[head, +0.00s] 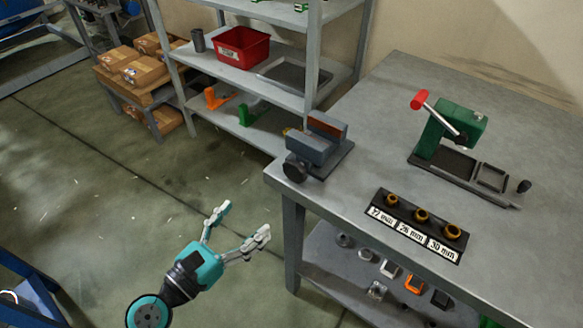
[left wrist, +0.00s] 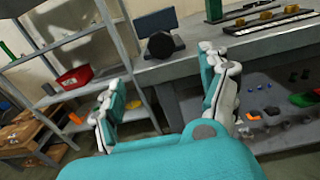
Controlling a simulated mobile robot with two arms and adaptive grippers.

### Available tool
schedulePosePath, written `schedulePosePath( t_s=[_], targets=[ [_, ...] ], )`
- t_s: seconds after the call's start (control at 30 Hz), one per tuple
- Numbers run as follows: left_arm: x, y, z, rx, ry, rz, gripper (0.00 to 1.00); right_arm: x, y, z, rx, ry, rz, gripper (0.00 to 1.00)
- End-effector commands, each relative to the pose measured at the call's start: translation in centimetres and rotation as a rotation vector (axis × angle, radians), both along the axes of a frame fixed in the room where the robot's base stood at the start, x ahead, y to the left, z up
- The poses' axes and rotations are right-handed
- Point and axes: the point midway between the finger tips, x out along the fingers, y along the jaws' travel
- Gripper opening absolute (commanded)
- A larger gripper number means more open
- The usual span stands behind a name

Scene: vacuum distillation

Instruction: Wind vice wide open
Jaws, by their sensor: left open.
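The vice (head: 318,147) is a blue-grey block on a dark base at the near left corner of the grey bench. A brownish strip shows along its rear jaw, and a gap appears between the jaws, its width hard to judge. A dark round knob (head: 294,171) is on its front end. In the left wrist view the vice (left wrist: 157,22) is beyond the fingers, with its round knob (left wrist: 161,46) facing me. My left gripper (head: 246,222) is teal with pale fingers, open and empty, in front of the bench and apart from the vice. My right gripper is not in view.
On the bench (head: 390,90) stand a green press (head: 449,131) with a red-handled lever and a black rack (head: 418,226) of ringed pieces labelled by size. Small parts lie on the lower shelf. Metal shelving with a red bin (head: 243,47) stands behind.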

Motion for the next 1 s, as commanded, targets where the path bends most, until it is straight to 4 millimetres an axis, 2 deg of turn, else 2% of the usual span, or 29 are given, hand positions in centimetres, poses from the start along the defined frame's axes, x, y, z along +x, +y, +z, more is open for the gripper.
schedulePosePath(
  t_s=[0.1,0.2,0.6,0.8,1.0],
  targets=[
    [2.0,-1.4,0.5,-0.005,-0.001,0.001,0.78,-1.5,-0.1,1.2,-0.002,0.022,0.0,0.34],
    [3.8,-2.8,0.7,-0.008,-0.002,0.0,0.78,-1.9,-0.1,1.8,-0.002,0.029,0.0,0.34],
    [10.5,-7.7,0.3,-0.006,0.0,-0.002,0.78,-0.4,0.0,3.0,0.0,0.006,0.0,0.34],
    [12.3,-9.0,0.2,-0.004,-0.001,-0.001,0.78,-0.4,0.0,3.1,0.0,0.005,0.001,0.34],
    [12.8,-9.3,0.1,-0.004,0.0,-0.002,0.78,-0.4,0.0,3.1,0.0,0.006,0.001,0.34]
  ],
)
